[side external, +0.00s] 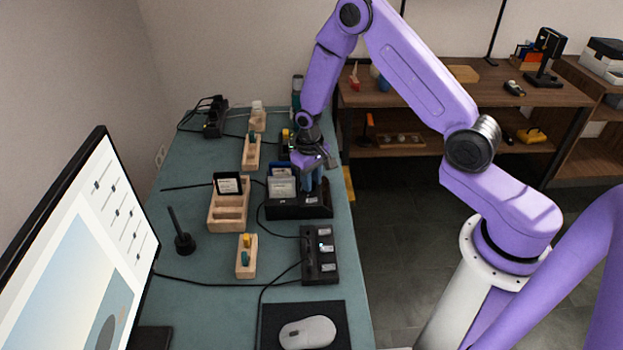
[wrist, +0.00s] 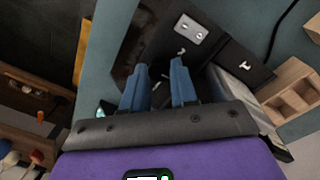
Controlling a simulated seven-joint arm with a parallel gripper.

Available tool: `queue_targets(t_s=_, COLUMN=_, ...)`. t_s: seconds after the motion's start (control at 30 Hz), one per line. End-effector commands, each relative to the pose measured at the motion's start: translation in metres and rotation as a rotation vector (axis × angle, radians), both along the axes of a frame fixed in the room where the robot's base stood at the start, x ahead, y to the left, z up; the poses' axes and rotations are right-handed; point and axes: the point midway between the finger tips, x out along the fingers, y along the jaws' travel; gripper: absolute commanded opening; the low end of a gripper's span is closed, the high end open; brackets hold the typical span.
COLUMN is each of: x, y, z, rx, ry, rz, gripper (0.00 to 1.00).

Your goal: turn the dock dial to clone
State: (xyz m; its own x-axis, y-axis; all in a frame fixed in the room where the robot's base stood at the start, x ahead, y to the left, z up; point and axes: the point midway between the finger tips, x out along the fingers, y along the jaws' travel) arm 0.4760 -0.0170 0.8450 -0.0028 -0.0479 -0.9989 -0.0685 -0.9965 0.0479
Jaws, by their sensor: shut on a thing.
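The black dock (side external: 285,212) stands on the teal table near its right edge, with a blue-labelled drive (side external: 280,170) and a grey drive (side external: 281,187) upright in it. My gripper (side external: 314,187) points down over the right end of the dock. In the wrist view, its two blue fingers (wrist: 162,72) reach onto the dark dock top (wrist: 212,48) and are shut on the dock dial, with a narrow gap between them. The dial itself is mostly hidden between the fingers, and its pointing direction cannot be made out. A light label plate (wrist: 188,30) with dark marks lies just beyond the fingertips.
A wooden rack (side external: 228,218) holding a black card stands left of the dock. A black hub (side external: 318,268), small wooden holders (side external: 246,268), a black stand (side external: 184,243), a mouse (side external: 308,332) and a monitor (side external: 85,250) are nearby. Cables cross the table.

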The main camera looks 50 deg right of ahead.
Motion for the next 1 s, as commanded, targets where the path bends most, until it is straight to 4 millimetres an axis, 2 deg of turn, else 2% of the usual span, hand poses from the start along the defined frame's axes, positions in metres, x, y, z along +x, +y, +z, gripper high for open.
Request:
queue_targets(t_s=0.07, x=-0.001, y=0.000, z=0.000, rx=-0.001, ry=0.004, rz=0.000, gripper=0.00)
queue_targets(t_s=0.1, x=-0.001, y=0.000, z=0.000, rx=-0.001, ry=0.004, rz=0.001, gripper=0.38)
queue_targets(t_s=0.17, x=-0.001, y=0.000, z=0.000, rx=-0.001, ry=0.004, rz=0.001, gripper=0.53)
queue_targets(t_s=0.57, x=0.000, y=0.000, z=0.005, rx=0.000, ry=-0.001, rz=0.001, gripper=0.53)
queue_targets(t_s=0.77, x=0.001, y=0.002, z=0.031, rx=0.000, ry=-0.003, rz=0.003, gripper=0.53)
queue_targets(t_s=1.0, x=0.001, y=0.004, z=0.076, rx=0.000, ry=-0.004, rz=0.002, gripper=0.53)
